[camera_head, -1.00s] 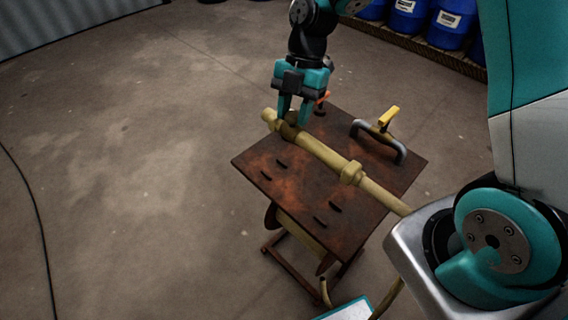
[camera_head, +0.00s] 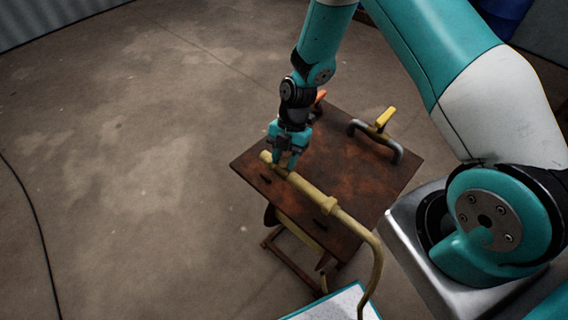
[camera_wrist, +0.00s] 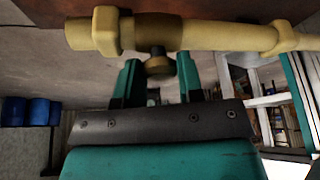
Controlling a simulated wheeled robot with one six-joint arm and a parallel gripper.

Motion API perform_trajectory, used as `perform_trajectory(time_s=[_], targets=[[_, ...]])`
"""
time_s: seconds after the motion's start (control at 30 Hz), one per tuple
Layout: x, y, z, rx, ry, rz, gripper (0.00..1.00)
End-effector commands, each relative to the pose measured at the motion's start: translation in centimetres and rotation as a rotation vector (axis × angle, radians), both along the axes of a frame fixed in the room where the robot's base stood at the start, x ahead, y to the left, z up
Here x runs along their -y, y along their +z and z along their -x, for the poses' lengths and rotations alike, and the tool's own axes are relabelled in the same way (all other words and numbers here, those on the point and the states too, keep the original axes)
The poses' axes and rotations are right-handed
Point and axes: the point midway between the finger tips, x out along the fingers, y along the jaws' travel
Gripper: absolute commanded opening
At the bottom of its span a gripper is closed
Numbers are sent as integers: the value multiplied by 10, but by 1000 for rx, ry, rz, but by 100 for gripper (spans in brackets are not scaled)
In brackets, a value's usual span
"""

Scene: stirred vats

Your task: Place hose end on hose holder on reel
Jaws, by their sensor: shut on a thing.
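The yellow hose end (camera_head: 307,190) is a straight pipe with thicker fittings and a brass knob (camera_wrist: 158,66). My gripper (camera_head: 284,168) is shut on this knob, close above the reel's rusty top plate (camera_head: 365,180). In the wrist view, my gripper's fingers (camera_wrist: 160,83) stand on both sides of the knob, and the pipe (camera_wrist: 210,35) runs across. The holder's dark pegs (camera_head: 320,224) show along the pipe's front side; the pegs behind it are hidden. I cannot tell whether the pipe touches the plate or pegs.
A grey handle with a yellow grip (camera_head: 384,120) stands on the plate's right side. An orange-red part (camera_head: 320,96) is at the back edge. The hose (camera_head: 376,262) hangs over the front right edge. Blue barrels (camera_head: 503,20) stand at the back right.

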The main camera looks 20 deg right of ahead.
Motion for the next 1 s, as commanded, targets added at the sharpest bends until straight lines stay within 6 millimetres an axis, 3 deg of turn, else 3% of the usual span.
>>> perform_trajectory(time_s=[0.27,0.57,0.6,0.7,1.0], targets=[[0,-35,1,-1,1,0,0],[0,-38,0,1,1,-1,0],[0,-38,0,1,1,-1,42],[0,-38,0,1,1,-1,60],[0,-36,-1,2,1,0,60]])
